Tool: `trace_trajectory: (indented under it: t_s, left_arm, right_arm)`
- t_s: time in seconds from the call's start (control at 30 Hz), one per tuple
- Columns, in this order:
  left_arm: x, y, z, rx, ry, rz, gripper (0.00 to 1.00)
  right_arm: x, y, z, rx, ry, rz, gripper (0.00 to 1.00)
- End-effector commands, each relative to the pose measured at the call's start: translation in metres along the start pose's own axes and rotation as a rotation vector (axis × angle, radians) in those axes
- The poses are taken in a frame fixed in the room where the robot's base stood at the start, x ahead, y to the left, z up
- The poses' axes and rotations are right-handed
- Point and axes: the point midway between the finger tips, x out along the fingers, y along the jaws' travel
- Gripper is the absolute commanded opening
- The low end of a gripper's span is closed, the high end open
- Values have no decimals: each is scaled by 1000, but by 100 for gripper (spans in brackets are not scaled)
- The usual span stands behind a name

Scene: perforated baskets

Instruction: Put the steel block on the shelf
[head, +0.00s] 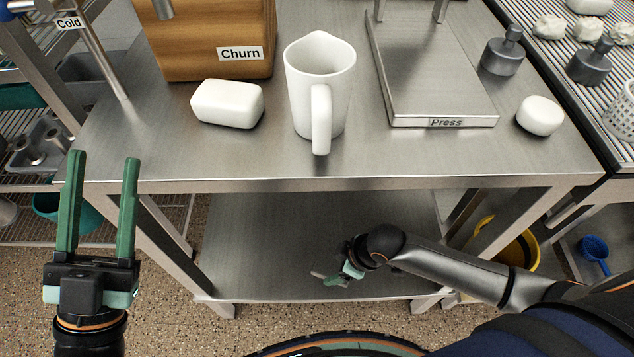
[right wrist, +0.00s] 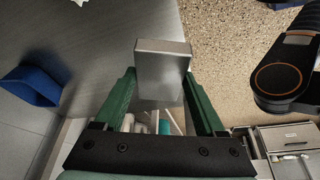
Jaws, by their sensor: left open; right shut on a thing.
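The steel block (right wrist: 162,62), a plain grey rectangular piece, is between the green fingers of my right gripper (right wrist: 160,90) in the right wrist view. That gripper is shut on it. In the head view my right gripper (head: 336,279) is small and low, in front of the lower steel shelf (head: 265,235) near its front edge. I cannot tell whether the block touches the shelf.
The tabletop (head: 380,160) holds a white pitcher (head: 318,80), a white block (head: 228,103), a wooden churn (head: 205,45), a press plate (head: 430,80), a white round piece (head: 540,116) and a dark weight (head: 501,52). The lower shelf looks bare. A yellow bucket (head: 527,250) stands at right.

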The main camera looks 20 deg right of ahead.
Motion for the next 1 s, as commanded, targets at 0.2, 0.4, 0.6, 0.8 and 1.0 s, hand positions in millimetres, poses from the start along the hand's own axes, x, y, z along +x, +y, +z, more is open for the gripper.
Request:
trace_trajectory:
  t_s: [0.2,0.4,0.6,0.8,1.0]
  left_arm:
    - [-6,4,-22,26,120,11,50]
    - [-19,13,-9,-2,135,17,50]
    - [-34,24,11,-43,128,22,50]
    - [-47,33,29,-74,116,28,50]
    - [-51,37,34,-63,111,36,50]
  right_arm:
    - [20,17,-7,-14,11,2,0]
    - [49,51,-24,-11,11,3,0]
    - [82,81,-36,-11,10,1,0]
    - [113,100,-40,-12,10,1,0]
    - [122,108,-42,-13,10,0,0]
